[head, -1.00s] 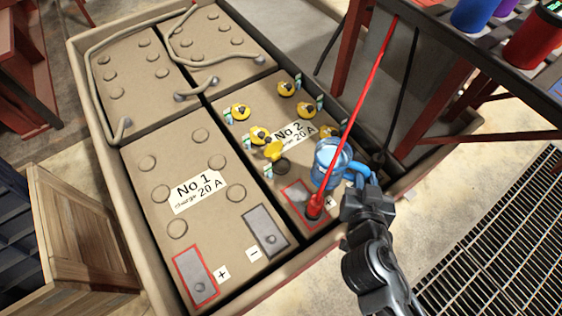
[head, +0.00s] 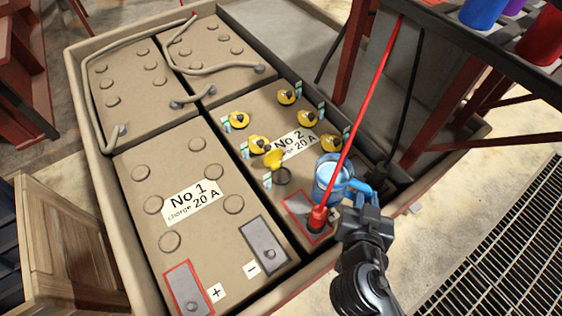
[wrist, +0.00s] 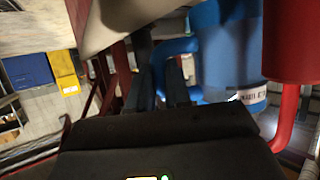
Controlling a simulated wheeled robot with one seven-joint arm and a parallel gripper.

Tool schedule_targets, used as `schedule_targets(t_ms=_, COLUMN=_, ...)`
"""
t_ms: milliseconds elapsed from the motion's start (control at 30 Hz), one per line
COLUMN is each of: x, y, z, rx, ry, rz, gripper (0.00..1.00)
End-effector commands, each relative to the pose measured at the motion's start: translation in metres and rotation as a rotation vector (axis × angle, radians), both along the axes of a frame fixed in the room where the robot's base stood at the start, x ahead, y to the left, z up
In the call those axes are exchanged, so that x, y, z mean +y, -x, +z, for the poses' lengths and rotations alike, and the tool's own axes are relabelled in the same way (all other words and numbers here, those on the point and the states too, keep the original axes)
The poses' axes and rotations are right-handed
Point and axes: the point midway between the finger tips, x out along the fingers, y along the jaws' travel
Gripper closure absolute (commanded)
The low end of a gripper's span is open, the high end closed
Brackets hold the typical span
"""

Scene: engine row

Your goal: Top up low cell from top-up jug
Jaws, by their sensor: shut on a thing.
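The blue top-up jug (head: 328,182) is above the near right corner of the No 2 battery (head: 240,150), beside the red clamp (head: 318,216). My gripper (head: 362,192) is shut on the jug's handle. The jug's open top faces the head camera; its exact tilt and liquid level I cannot tell. One yellow cap (head: 273,159) stands raised beside a dark cell opening (head: 281,176), left of the jug. Other yellow caps (head: 286,97) sit on the battery with small level tags. In the wrist view, the jug (wrist: 228,50) is right of my fingers, with its handle between them.
A red cable (head: 365,110) rises from the clamp, close beside the jug. The No 1 battery (head: 150,195) is to the left. The case rim (head: 120,235) surrounds the batteries. A red-legged bench (head: 435,95) stands at the right, with floor grating (head: 500,240) below.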

Motion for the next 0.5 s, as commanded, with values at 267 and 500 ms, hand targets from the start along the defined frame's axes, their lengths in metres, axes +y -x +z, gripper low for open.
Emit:
schedule_targets(t_ms=267, x=0.008, y=-0.005, z=0.022, rx=0.05, ry=0.093, rz=0.002, gripper=1.0)
schedule_targets(t_ms=500, x=0.016, y=-0.01, z=0.034, rx=0.109, ry=0.198, rz=0.002, gripper=1.0)
